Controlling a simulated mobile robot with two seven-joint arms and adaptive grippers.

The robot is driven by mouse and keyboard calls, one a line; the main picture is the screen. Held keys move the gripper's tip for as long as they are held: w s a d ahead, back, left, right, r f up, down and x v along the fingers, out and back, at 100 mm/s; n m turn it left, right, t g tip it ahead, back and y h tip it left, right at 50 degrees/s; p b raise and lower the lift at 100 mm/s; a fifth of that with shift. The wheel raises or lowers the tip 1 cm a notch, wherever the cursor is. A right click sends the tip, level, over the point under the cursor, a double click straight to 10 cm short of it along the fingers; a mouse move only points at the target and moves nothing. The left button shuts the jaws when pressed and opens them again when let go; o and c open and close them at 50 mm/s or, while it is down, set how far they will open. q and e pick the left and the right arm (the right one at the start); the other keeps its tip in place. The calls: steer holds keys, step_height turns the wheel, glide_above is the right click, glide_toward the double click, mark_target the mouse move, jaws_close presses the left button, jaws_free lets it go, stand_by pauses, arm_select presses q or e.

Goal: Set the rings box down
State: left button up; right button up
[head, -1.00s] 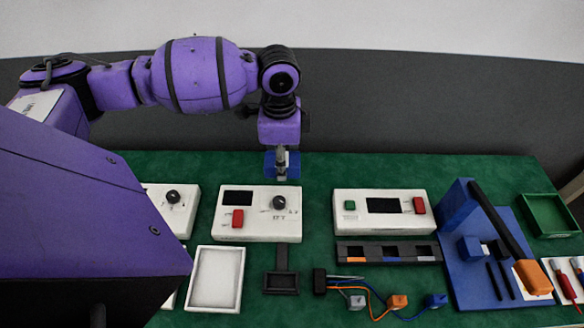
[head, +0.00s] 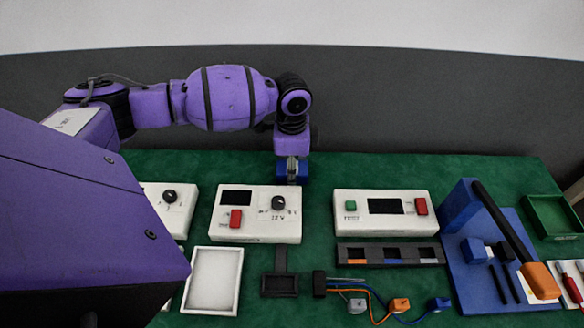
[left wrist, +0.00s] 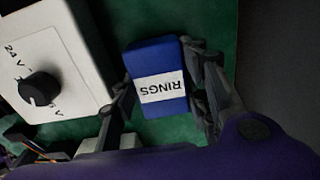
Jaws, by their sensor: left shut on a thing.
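The rings box is a small blue block with a white label reading RINGS, seen close up in the left wrist view (left wrist: 155,58). My left gripper (left wrist: 160,88) is shut on it, with one finger on each side. In the head view the blue box (head: 303,174) shows partly behind the left gripper (head: 291,168), just behind the white unit with the 12 V dial. It is over the green table; I cannot tell whether its underside touches the cloth. My right gripper is not in view.
The white 12 V unit (head: 257,214) stands right beside the box, its dial close in the wrist view. Another white unit (head: 386,212) stands to the right. Green cloth (head: 350,168) is clear behind the units. A blue stand (head: 464,268) is farther right.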

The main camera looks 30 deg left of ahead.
arm_select(q)
steer(key=shift+f, duration=0.1)
steer(key=o, duration=0.9)
